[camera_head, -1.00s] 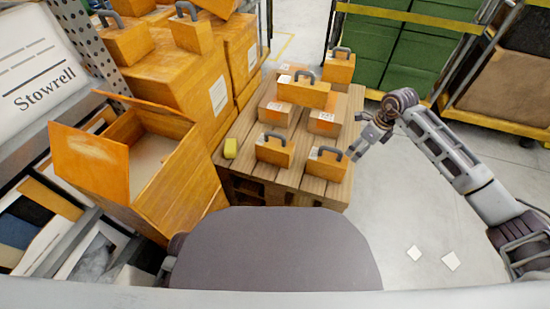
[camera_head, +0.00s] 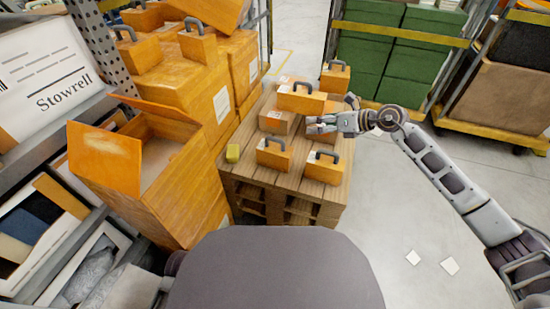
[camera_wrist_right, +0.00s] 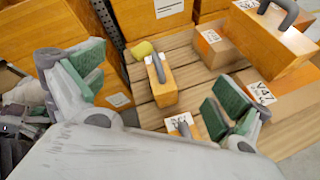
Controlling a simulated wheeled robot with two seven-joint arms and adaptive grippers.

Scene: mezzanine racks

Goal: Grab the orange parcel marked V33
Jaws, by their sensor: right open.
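Several orange parcels with grey handles are on a wooden pallet (camera_head: 255,176). Two stand at the front, a left one (camera_head: 273,155) and a right one (camera_head: 323,166). Another orange parcel (camera_head: 302,99) lies on cartons, and one (camera_head: 336,78) stands at the back. I cannot read V33 on any label. My right gripper (camera_head: 312,125) is open and empty above the pallet, behind the front right parcel in the picture. In the wrist view an orange parcel (camera_wrist_right: 163,91) and a partly hidden labelled parcel (camera_wrist_right: 181,123) appear between its green-padded fingers. My left gripper is out of view.
A carton labelled V47 (camera_wrist_right: 275,95) is beside the right finger. A yellow block (camera_head: 233,153) lies at the pallet's left edge. An open orange box (camera_head: 150,165) and stacked boxes (camera_head: 185,85) stand left. Green crates (camera_head: 405,55) are behind.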

